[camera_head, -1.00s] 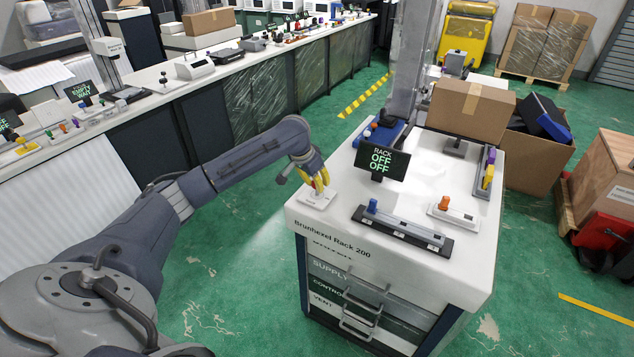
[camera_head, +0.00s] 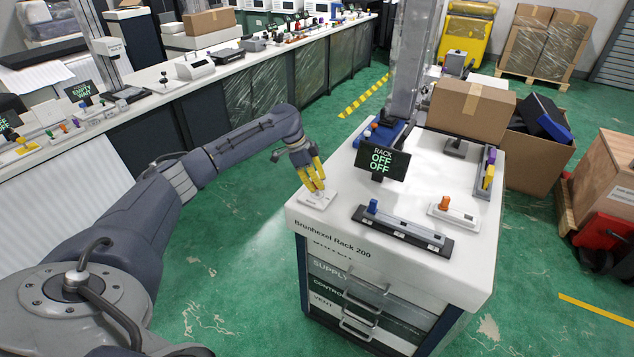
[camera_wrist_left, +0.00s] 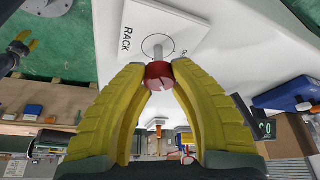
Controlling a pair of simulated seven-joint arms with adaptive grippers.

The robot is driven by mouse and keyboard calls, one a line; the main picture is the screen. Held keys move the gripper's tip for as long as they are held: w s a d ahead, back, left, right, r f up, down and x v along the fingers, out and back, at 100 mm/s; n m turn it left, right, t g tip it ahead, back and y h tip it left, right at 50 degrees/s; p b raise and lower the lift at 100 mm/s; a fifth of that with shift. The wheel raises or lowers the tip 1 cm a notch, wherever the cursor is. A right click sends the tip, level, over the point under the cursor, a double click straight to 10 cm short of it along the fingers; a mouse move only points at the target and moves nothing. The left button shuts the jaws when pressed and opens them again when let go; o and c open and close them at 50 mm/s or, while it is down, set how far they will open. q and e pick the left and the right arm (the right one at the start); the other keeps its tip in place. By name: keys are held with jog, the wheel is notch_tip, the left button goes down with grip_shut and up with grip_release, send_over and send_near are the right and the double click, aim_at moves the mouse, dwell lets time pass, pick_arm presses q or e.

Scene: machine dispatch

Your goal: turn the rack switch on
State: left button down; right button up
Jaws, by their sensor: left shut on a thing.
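The rack switch has a white base plate (camera_head: 318,199) at the left front corner of the rack top. In the left wrist view its plate (camera_wrist_left: 180,25) reads "RACK", and its red knob (camera_wrist_left: 158,74) sits between my yellow fingertips. My left gripper (camera_head: 316,186) comes down onto the switch and is shut on the red knob; the fingers hide the knob in the head view. The display (camera_head: 381,160) on the rack reads "RACK OFF OFF".
On the rack top (camera_head: 420,170) are a dark rail with a blue knob (camera_head: 372,206), a white plate with an orange knob (camera_head: 444,203), and a cardboard box (camera_head: 471,108) at the back. A long bench (camera_head: 165,95) runs along the left. Green floor lies open between them.

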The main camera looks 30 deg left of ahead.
pick_arm(q)
jog(key=m+g, duration=0.1)
jog(key=m, duration=0.3)
jog(key=shift+w+d+r+m+g+h, duration=0.1)
jog(key=shift+m+g+h, duration=0.2)
jog(key=shift+g, duration=0.1)
jog(key=shift+m+g, duration=0.6)
jog(key=shift+m, duration=0.9)
jog(key=shift+d, duration=0.1)
jog(key=c, duration=1)
grip_release()
jog(key=v, duration=1.1)
jog(key=shift+a+r, duration=0.2)
jog(key=shift+r, duration=0.15)
